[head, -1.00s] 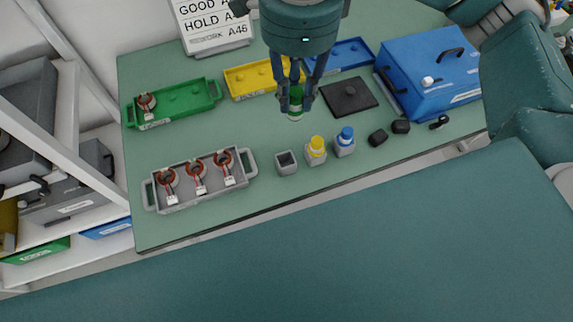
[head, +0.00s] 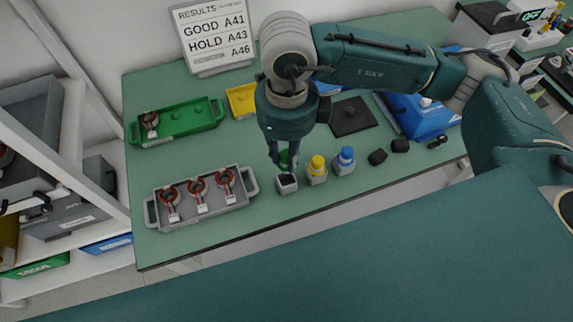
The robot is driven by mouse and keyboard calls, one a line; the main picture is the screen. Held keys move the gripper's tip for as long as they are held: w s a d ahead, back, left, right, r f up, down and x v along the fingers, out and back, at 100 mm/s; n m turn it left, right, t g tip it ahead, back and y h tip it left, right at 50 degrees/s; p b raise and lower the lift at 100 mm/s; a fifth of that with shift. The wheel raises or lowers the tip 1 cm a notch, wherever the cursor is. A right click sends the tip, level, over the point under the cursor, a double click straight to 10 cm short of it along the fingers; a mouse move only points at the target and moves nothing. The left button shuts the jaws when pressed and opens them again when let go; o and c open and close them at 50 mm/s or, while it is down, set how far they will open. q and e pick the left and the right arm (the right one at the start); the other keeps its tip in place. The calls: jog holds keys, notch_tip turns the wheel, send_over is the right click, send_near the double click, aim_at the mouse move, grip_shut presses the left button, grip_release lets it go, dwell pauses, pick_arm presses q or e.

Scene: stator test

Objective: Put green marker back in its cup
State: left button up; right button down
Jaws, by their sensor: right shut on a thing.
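My right gripper (head: 285,161) points down at the middle of the table and is shut on the green marker (head: 284,157), which is mostly hidden between the fingers. The grey cup (head: 287,187), square with a dark opening, stands right below the fingertips near the table's front edge. The marker's lower end is hidden, so I cannot tell whether it is inside the cup or just above it. A yellow-capped marker (head: 317,163) and a blue-capped marker (head: 346,155) stand in similar grey cups to the right. My left gripper is not in view.
A grey tray (head: 205,213) with three copper-wound stators lies left of the cup. A green tray (head: 185,122) with one stator is behind it. A yellow tray (head: 241,102), a dark square plate (head: 350,117) and a blue case (head: 424,122) are farther back, partly behind my arm.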

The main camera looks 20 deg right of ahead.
aim_at(286, 172)
jog(key=shift+f, duration=0.95)
notch_tip(286, 172, down, 4)
jog(key=shift+f+p, duration=0.25)
jog(key=shift+p, duration=0.25)
jog(key=shift+f+b, duration=0.45)
jog(key=shift+b, duration=0.2)
jog(key=c, duration=1.5)
grip_release()
jog(key=shift+r, duration=0.1)
